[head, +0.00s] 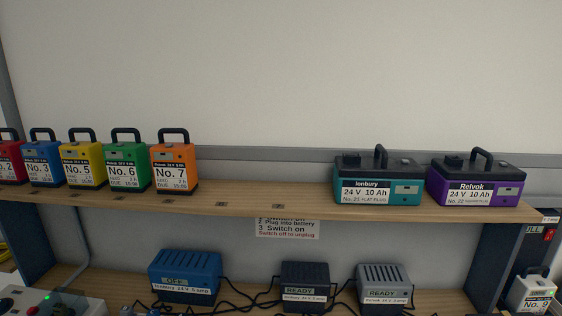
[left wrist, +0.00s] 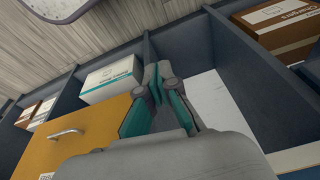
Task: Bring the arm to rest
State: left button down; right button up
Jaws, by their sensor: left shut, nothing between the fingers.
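My left gripper (left wrist: 157,82) shows in the left wrist view, with grey and teal fingers. Its fingertips are together and nothing is held between them. It is in front of a row of dark blue compartments. It partly covers the compartment behind it, where a white sheet or panel (left wrist: 208,103) shows. No gripper or arm shows in the head view. My right gripper is in neither view.
In the left wrist view, a white box (left wrist: 112,79), a brown box (left wrist: 280,27) and a yellow panel with a handle (left wrist: 85,136) are near the gripper. The head view shows a wooden shelf (head: 250,205) with several batteries, and chargers (head: 186,277) with cables below.

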pick_arm(q)
jog(key=s+f, duration=0.5)
jog(key=f, duration=1)
jog(key=s+a+f+g, duration=0.1)
jog(key=s+a+f, duration=0.2)
jog(key=s+f, duration=0.8)
jog(key=s, duration=0.3)
jog(key=shift+s+a+g, duration=0.2)
jog(key=shift+g, duration=0.2)
